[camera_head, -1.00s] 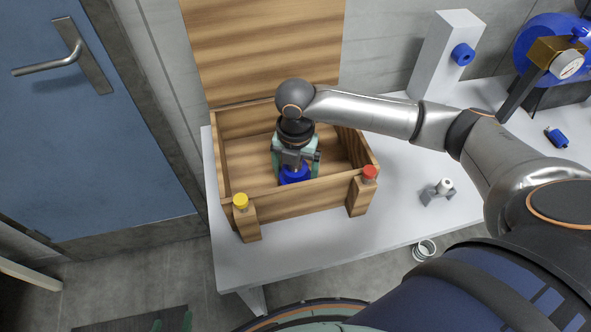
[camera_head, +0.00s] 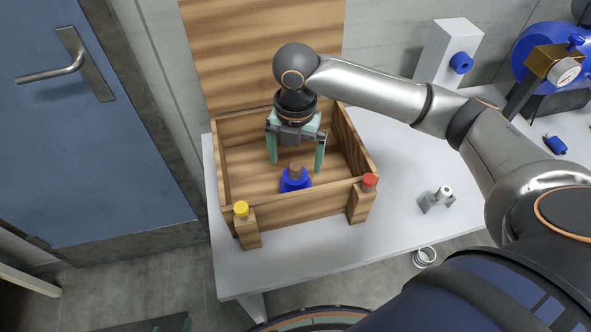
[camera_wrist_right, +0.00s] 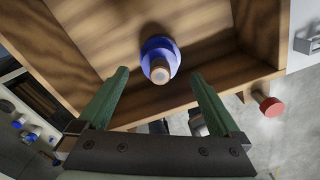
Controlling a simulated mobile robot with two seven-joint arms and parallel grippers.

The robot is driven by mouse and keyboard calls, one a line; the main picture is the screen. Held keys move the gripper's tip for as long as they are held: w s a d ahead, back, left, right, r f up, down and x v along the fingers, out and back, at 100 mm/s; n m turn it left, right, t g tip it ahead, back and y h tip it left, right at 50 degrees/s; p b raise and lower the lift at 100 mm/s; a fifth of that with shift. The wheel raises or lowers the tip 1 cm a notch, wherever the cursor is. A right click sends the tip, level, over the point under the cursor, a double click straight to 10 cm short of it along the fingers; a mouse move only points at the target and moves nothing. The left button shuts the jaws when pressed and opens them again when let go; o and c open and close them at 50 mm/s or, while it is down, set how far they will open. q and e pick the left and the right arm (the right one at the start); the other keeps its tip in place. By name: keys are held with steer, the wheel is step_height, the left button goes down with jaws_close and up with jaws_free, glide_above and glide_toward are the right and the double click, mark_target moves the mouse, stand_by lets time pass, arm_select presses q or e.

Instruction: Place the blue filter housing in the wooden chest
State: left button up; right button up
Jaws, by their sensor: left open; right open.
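The blue filter housing (camera_head: 295,183), with a brown top, stands upright on the floor of the open wooden chest (camera_head: 228,185), close to its front wall. It also shows in the right wrist view (camera_wrist_right: 158,46). My right gripper (camera_head: 296,166) is open and empty above and behind the housing, inside the chest's outline. In the right wrist view its two green fingers (camera_wrist_right: 158,74) are spread, with the housing beyond their tips.
The lid (camera_head: 262,50) is raised behind. On the white table (camera_head: 400,170) at right are a small grey holder (camera_head: 437,199) and a blue fitting (camera_head: 556,145).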

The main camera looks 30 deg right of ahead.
step_height(320, 180, up, 4)
steer(key=shift+r, duration=0.1)
stand_by(1.4)
